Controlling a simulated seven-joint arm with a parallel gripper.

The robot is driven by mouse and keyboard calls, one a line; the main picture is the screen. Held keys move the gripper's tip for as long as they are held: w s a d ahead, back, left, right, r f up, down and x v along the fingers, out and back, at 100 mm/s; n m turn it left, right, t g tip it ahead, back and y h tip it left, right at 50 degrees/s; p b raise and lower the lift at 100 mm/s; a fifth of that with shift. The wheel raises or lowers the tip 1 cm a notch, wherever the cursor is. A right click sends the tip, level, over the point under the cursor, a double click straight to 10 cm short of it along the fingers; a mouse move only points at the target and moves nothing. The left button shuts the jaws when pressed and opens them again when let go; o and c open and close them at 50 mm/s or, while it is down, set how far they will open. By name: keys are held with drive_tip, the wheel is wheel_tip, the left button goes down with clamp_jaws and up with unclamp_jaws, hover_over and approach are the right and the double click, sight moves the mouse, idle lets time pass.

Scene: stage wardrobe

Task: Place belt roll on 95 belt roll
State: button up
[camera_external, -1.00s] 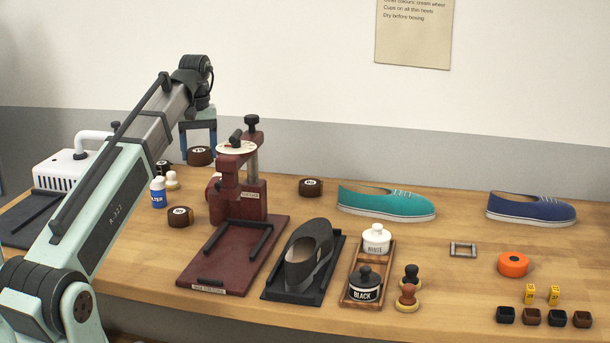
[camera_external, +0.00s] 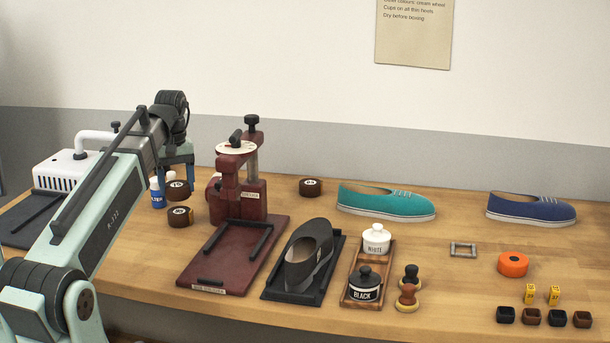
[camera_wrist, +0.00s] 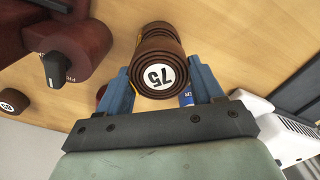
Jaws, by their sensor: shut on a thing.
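My gripper (camera_external: 175,178) is shut on a dark brown belt roll (camera_external: 178,191); the wrist view shows this roll marked 75 (camera_wrist: 158,75) between my fingers (camera_wrist: 160,88). A second brown belt roll (camera_external: 180,217) stands on the table directly below the held one; its label looks like 95 but is small. In the wrist view this lower roll (camera_wrist: 157,32) shows partly behind the held one. The two look nearly lined up; I cannot tell if they touch. Another brown roll (camera_external: 311,187) lies right of the red press, its number unclear.
The dark red press (camera_external: 241,200) stands close to the right of the rolls. A blue-and-white bottle (camera_external: 157,194) is close on the left, with a white machine (camera_external: 66,170) beyond. Bare table lies in front of the lower roll.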

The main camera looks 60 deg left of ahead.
sight(177, 184)
drive_tip(key=shift+f, duration=1.8)
drive_tip(key=shift+f, duration=0.1)
drive_tip(key=o, duration=1.1)
drive_tip(key=shift+r, duration=3.9)
